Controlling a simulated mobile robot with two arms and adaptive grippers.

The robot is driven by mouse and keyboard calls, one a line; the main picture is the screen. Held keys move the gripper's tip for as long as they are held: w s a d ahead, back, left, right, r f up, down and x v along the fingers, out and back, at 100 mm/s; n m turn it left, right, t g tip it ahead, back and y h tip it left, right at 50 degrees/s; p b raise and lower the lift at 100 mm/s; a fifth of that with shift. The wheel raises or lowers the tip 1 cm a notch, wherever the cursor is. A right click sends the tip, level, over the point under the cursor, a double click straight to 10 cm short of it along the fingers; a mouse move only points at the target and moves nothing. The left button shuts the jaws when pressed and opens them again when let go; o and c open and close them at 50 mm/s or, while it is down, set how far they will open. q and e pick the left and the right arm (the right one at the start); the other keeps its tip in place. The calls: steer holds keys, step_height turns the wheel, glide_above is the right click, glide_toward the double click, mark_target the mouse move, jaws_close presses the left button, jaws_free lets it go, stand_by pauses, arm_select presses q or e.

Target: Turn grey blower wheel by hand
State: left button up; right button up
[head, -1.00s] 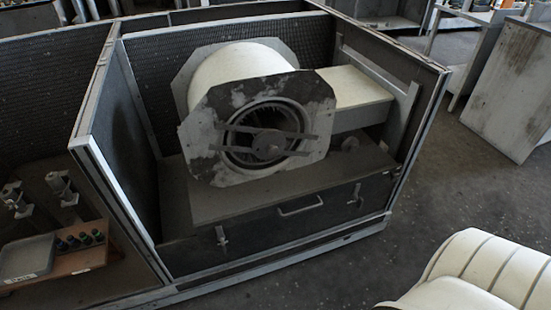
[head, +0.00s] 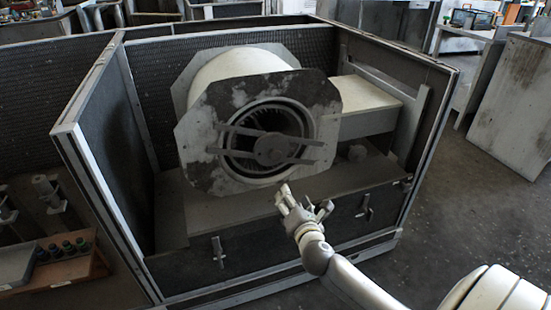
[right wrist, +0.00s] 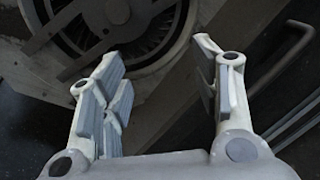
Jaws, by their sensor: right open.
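The blower housing (head: 215,75) is a cream drum between dark, flaking end plates, standing inside an open cabinet. The grey blower wheel (head: 243,148) shows its vanes through the round inlet, behind two bracket bars and a central hub (head: 271,149). In the right wrist view the wheel's vanes (right wrist: 148,38) are at the top left, beyond the fingers. My right gripper (head: 302,190) is open and empty, in front of and below the inlet, apart from the wheel. Its spread fingers also show in the right wrist view (right wrist: 165,75). My left gripper is not in view.
The cabinet's left panel (head: 105,130) and right frame (head: 430,150) flank the blower. A lower drawer front with latches (head: 218,250) lies below. A wooden rack with green-topped items (head: 75,265) stands left. Open floor (head: 470,210) lies to the right.

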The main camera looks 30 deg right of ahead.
mark_target(276, 156)
arm_select(q)
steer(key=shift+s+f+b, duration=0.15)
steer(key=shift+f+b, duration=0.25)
steer(key=shift+b, duration=0.7)
arm_select(e)
steer(key=w+d+r+n+t, duration=0.1)
steer(key=w+n, duration=0.2)
steer(key=w, duration=0.2)
steer(key=w+d+r+n+t+y, duration=0.1)
steer(key=w+d+r+n, duration=0.1)
steer(key=w, duration=0.3)
steer(key=w+d+r+n+t+y, duration=0.1)
steer(key=w+n, duration=0.3)
steer(key=w, duration=0.2)
steer(key=shift+w+d+r+n, duration=0.1)
steer(key=shift+d+r+n, duration=0.1)
steer(key=shift+d+n, duration=0.1)
jaws_close()
